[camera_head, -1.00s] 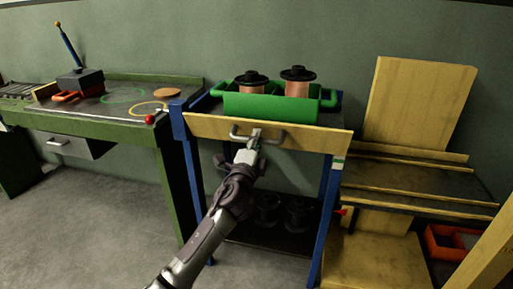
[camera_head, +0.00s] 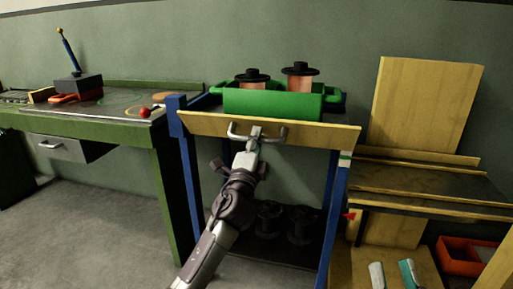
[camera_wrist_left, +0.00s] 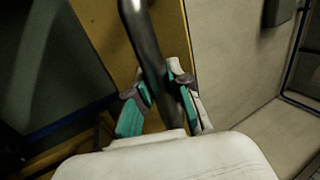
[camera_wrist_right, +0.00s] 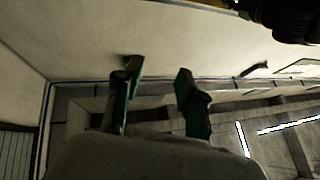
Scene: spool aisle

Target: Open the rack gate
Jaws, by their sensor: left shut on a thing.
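The rack gate (camera_head: 215,126) is a pale wooden board across the upper front of the blue rack (camera_head: 335,190). A grey U-shaped handle (camera_head: 281,136) is on its front face. My left gripper (camera_head: 256,137) is shut on this handle. In the left wrist view, its teal-padded fingers (camera_wrist_left: 163,85) sit on both sides of the dark handle bar (camera_wrist_left: 148,50). My right gripper (camera_head: 393,270) shows only its fingertips at the bottom right of the head view. In the right wrist view its fingers (camera_wrist_right: 157,85) are apart with nothing between them.
A green tray (camera_head: 270,103) with two copper spools (camera_head: 300,82) stands on the rack top, behind the gate. Dark spools (camera_head: 298,225) sit on the lower shelf. A green workbench (camera_head: 90,133) stands left. Wooden boards (camera_head: 425,110) and a red bin (camera_head: 460,255) are right.

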